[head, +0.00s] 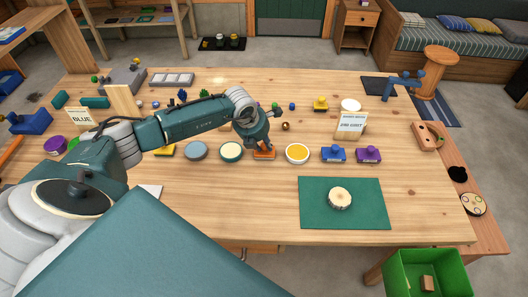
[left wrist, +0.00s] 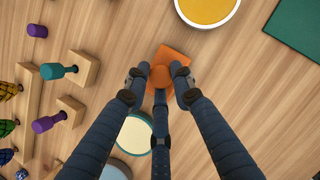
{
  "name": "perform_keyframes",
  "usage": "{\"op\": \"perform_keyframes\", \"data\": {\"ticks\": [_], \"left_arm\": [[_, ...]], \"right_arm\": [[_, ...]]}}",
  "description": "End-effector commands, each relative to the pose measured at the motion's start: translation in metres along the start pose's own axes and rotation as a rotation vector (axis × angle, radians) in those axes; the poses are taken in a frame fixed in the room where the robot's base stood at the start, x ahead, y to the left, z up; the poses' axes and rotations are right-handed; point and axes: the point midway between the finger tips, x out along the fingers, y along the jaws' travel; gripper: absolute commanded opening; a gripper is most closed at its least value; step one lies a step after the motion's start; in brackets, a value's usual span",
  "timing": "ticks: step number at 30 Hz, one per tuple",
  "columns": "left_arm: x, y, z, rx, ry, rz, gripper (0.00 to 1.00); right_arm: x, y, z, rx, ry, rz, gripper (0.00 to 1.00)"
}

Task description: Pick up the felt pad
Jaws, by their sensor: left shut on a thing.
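My left gripper (head: 264,146) is shut on the round knob of an orange block (head: 264,155) with a flat square base. In the left wrist view the fingers (left wrist: 160,78) close around the orange knob (left wrist: 161,75), and the base (left wrist: 174,54) shows beyond them. The block appears to be at the tabletop. Round pads lie beside it: a yellow one with a white rim (head: 297,153) to the right, and a cream one with a green rim (head: 231,151) and a grey-blue one (head: 196,151) to the left. I cannot tell which thing is called the felt pad.
Blue (head: 333,154) and purple (head: 368,154) knobbed blocks stand to the right. A green mat (head: 372,191) carries a wood slice (head: 340,198). A card (head: 352,123) stands behind. A green bin (head: 428,268) is beyond the table's front right.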

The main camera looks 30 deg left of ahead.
Motion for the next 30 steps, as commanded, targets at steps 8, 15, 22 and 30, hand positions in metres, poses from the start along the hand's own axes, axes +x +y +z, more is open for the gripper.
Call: {"op": "perform_keyframes", "data": {"ticks": [8,15,22,30], "left_arm": [[-0.004,0.000,0.002,0.000,-0.002,0.000,0.00],[-0.029,0.001,0.014,0.001,-0.006,0.001,0.00],[-0.087,0.001,0.039,0.001,-0.010,0.001,0.00],[-0.152,0.000,0.065,0.000,-0.006,0.001,0.00]], "right_arm": [[0.001,0.000,0.000,0.000,0.000,0.000,0.40],[0.010,0.000,0.001,0.000,0.000,0.000,0.40],[0.029,0.000,0.002,0.000,0.000,0.000,0.40],[0.044,-0.001,0.004,0.000,0.000,0.000,0.40]]}}
